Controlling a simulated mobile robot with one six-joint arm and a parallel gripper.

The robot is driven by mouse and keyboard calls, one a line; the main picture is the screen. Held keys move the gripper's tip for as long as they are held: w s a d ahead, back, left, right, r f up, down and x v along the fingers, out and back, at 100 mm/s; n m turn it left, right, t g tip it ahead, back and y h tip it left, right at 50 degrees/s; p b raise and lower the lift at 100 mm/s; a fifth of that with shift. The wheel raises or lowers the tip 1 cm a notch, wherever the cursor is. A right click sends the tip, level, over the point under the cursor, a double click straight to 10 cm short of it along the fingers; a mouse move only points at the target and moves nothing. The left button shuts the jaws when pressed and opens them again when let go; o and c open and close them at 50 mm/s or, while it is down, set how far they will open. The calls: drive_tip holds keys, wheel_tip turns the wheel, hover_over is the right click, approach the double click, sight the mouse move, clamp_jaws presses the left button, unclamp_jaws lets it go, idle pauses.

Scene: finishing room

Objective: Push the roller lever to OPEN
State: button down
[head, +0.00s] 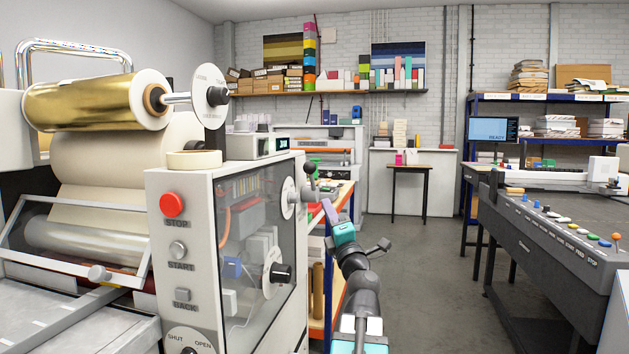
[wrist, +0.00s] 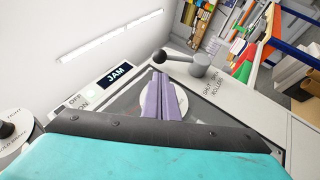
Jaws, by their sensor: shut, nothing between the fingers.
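The roller lever (wrist: 182,59) is a grey hub with an arm ending in a dark ball knob. In the wrist view its ball points left from the hub, beyond my fingertips. A printed label (wrist: 213,82) with SHUT, OPEN and ROLLER is beside the hub, partly hard to read; I cannot tell which word the lever points to. In the head view a dark ball knob (head: 309,168) shows at the machine's right side, seemingly the same lever. My gripper (head: 327,209) has lavender fingers, shut and empty, just below that knob. The fingers (wrist: 162,97) show apart from the lever.
A display reading JAM (wrist: 118,73) is left of the fingers. The grey machine (head: 175,270) has STOP, START and BACK buttons and another SHUT/OPEN marking low on its front. A gold foil roll (head: 90,100) is above left. Floor (head: 420,270) to the right is clear.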

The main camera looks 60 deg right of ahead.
drive_tip(key=shift+p+x, duration=0.85)
drive_tip(key=shift+p, duration=2.85)
drive_tip(key=p, duration=0.6)
drive_tip(key=shift+w+d+r, duration=0.2)
drive_tip(key=shift+d+r, duration=0.05)
drive_tip(key=shift+r, duration=0.05)
drive_tip(key=p, duration=0.6)
approach(312, 172)
drive_tip(key=shift+x, duration=3.1)
drive_tip(key=shift+r, duration=0.1)
